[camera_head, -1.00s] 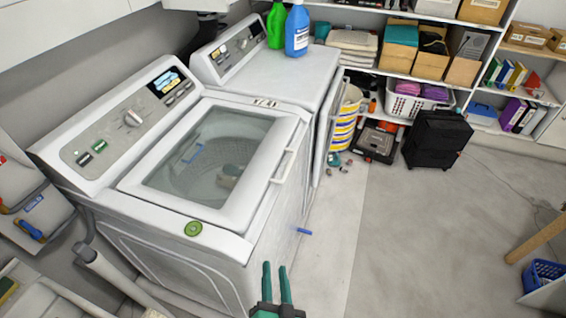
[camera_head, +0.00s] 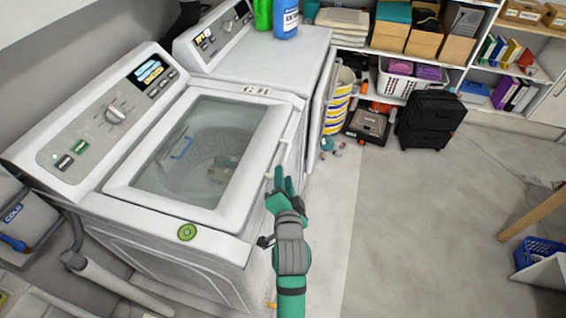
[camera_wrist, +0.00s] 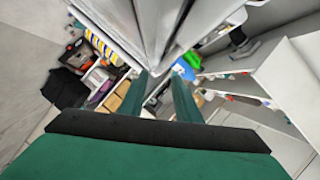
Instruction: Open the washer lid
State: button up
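The white top-load washer (camera_head: 165,255) stands at the left in the head view. Its lid (camera_head: 200,150) has a large glass window and lies shut, with the drum visible through it. The lid's handle (camera_head: 287,150) runs along the right front edge, partly hidden by my gripper. My teal gripper (camera_head: 281,182) is beside this front edge, close to the handle; whether it touches cannot be told. In the wrist view my gripper (camera_wrist: 158,92) has its two fingers apart with nothing clearly between them. Pale washer panels (camera_wrist: 160,30) show just beyond the fingertips.
A second white machine (camera_head: 260,60) stands behind the washer, with green (camera_head: 263,14) and blue (camera_head: 286,20) bottles on top. The grey floor at the right is mostly clear.

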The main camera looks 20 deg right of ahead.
aim_at(282, 162)
jog(key=x, duration=0.7)
jog(key=shift+w+f, duration=0.1)
jog(key=shift+w, duration=0.05)
grip_shut()
